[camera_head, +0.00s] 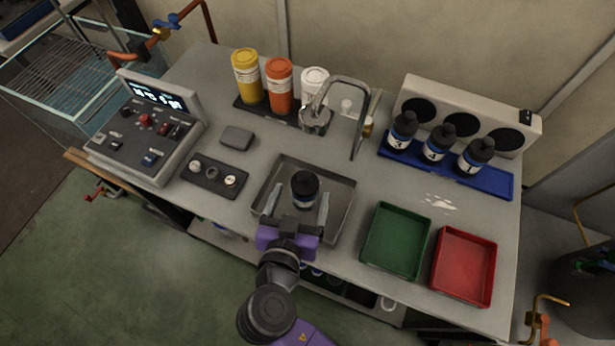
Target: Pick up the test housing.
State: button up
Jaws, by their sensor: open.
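A dark cylinder with a black cap and a pale band (304,187), which I take as the test housing, stands in the square grey metal basin (345,205) at the middle of the bench. My gripper (300,199) reaches in from the front, with its purple body near the basin's front edge. Its two grey fingers are spread wide, one to the left and one to the right of the cylinder. I see gaps on both sides, with no clear contact. The gripper hides the lower front of the cylinder's surroundings.
A faucet (348,95) rises behind the basin. Green (397,240) and red (464,265) trays lie to the right. Several dark bottles stand on a blue tray (495,182). A control panel (140,140) and a small knob plate (215,180) are to the left.

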jog(key=p+x, duration=0.2)
jog(key=x, duration=0.5)
jog(key=shift+w+f, duration=0.15)
jog(key=shift+f, duration=0.05)
grip_shut()
